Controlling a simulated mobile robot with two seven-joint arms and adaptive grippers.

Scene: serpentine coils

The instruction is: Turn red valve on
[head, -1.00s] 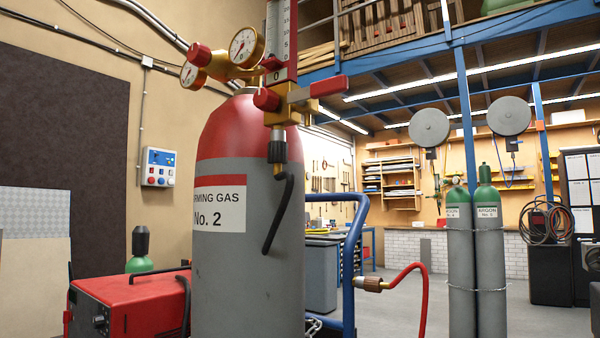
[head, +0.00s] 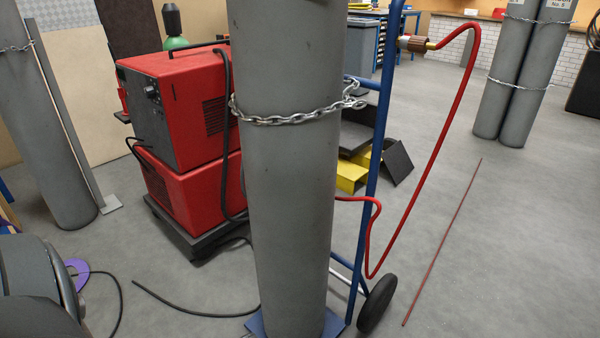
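The red valve is out of the head view, above its top edge. The lower part of the grey gas cylinder (head: 285,190) stands upright in the middle, on a blue hand trolley (head: 374,170). A chain (head: 290,117) runs around the cylinder. A red hose (head: 430,165) with a brass fitting (head: 414,43) at its end hangs beside the trolley on the right. Neither of my grippers shows in the head view.
A red welding machine (head: 170,110) stands left of the cylinder. A black cable (head: 190,312) lies on the floor. Another grey cylinder (head: 45,140) stands at far left. A thin red rod (head: 441,243) lies on the right floor. The floor at right is mostly clear.

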